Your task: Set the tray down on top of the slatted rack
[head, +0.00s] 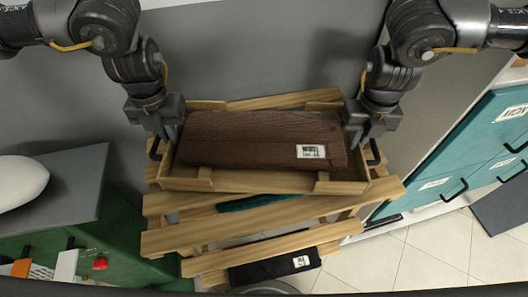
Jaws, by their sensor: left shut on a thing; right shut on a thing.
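A light wooden tray (245,185) with dark handles at its ends is in the middle of the head view. A dark brown folded item (250,140) with a white label lies in it. My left gripper (160,136) is shut on the tray's left handle, and my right gripper (364,138) is shut on its right handle. The tray looks about level over the slatted wooden rack (215,236), hiding much of its top. Slats show behind and in front of the tray. I cannot tell whether tray and rack touch.
A teal item (262,202) and a black labelled item (272,268) lie lower in the rack. A grey-topped green counter (60,190) stands left. Teal drawers (470,150) with dark handles stand right. Tiled floor (420,250) shows at lower right.

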